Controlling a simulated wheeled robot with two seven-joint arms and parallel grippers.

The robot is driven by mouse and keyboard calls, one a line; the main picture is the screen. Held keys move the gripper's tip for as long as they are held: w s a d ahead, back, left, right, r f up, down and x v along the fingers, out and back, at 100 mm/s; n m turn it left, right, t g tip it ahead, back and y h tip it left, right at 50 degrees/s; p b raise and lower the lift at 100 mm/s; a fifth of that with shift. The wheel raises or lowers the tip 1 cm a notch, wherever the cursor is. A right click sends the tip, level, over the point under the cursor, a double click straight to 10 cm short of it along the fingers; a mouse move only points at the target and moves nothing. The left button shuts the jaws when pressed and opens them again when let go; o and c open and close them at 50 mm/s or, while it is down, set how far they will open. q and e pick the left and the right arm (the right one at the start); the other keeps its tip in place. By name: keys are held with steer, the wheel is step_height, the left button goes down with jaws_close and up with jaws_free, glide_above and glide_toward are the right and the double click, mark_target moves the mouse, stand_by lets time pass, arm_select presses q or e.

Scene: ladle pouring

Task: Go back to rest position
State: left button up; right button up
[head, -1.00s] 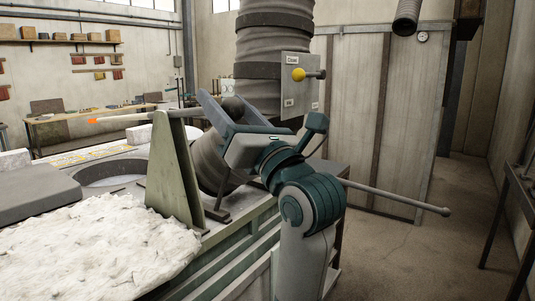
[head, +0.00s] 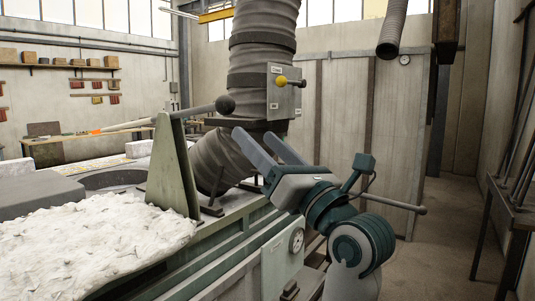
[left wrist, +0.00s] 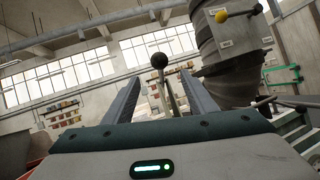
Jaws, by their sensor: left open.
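My left gripper (head: 256,138) is open and empty in the head view, right of and below the black ball knob (head: 225,104). The knob sits on the end of a long rod (head: 130,125) that rests across a green upright support (head: 172,165). The rod's far left end glows orange. In the left wrist view my two fingers (left wrist: 160,77) stand apart, with the knob (left wrist: 159,60) beyond them and clear of them. My right gripper is in neither view.
A ribbed grey duct (head: 262,60) with a yellow-knobbed plate (head: 284,90) stands behind my gripper. A white, crumpled cover (head: 90,240) lies at front left. A grey bar (head: 395,203) sticks out right, behind my arm. A dark rack (head: 510,200) stands far right; floor between is clear.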

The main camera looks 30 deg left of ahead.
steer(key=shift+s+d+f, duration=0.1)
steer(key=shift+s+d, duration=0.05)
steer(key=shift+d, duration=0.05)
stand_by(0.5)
